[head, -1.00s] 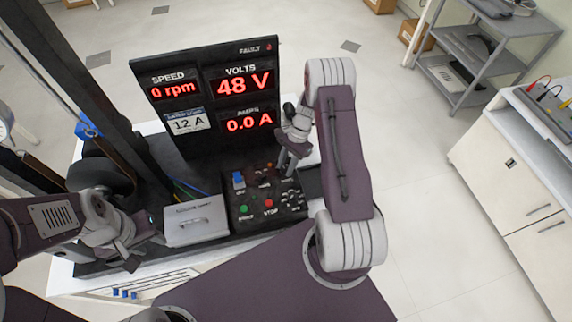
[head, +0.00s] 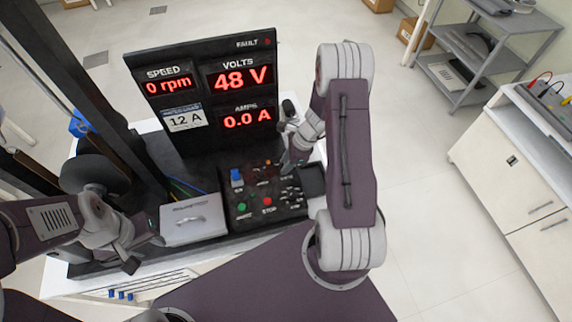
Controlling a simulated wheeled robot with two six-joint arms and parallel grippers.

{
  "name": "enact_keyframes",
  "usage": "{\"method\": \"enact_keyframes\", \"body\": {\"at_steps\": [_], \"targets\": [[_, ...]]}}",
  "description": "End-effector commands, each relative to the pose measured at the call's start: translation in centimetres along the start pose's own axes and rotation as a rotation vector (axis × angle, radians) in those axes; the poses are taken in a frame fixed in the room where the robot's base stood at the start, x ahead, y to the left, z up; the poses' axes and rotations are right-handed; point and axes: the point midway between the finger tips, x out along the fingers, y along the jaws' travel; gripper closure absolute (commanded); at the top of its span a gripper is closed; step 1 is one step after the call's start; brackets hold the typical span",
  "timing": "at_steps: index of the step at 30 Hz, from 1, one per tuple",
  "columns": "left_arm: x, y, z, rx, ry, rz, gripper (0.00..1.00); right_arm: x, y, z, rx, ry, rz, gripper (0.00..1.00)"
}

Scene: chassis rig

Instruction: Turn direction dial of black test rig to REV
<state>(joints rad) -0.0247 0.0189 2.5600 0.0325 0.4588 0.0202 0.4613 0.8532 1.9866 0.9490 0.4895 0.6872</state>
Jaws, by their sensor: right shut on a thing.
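The black test rig's control box (head: 240,212) stands below its display panel. It carries a blue switch (head: 237,177), a green button (head: 242,207), a red STOP button (head: 267,201) and several small dark controls. My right gripper (head: 287,168) reaches down to the upper right of this box and is shut on a small control there, apparently the direction dial. The fingers hide the dial and its pointer, and its label is too small to read. My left gripper (head: 143,252) is open and empty, left of the grey lidded box.
The display panel (head: 205,90) reads 0 rpm, 48 V and 0.0 A. A grey box with a handle (head: 194,220) sits left of the controls. A dark post (head: 80,90) and wheel (head: 90,176) stand at the left. A white cabinet (head: 510,170) is at the right.

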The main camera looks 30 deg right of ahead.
Motion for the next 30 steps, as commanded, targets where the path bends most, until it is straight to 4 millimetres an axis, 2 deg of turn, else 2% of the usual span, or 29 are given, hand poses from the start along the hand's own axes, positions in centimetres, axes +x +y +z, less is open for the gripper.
{"method": "enact_keyframes", "body": {"at_steps": [19,20,21,22,30], "targets": [[0.31,0.0,0.03,0.0,0.0,0.0,0.64,-0.21,-0.25,0.18,0.043,-0.003,-0.025,1.0],[0.31,0.0,0.03,0.0,0.0,0.0,0.64,-0.21,-0.25,0.18,0.043,-0.003,-0.025,0.65],[0.31,-0.01,0.03,0.0,0.0,0.0,0.64,-0.21,-0.23,0.17,0.043,-0.003,-0.024,0.53],[0.31,0.0,0.03,0.0,0.0,0.0,0.64,-0.19,-0.21,0.16,0.043,-0.003,-0.024,0.49],[0.34,-0.01,0.04,0.0,0.0,0.0,0.64,-0.12,-0.09,0.08,0.043,-0.001,-0.021,0.49]]}}
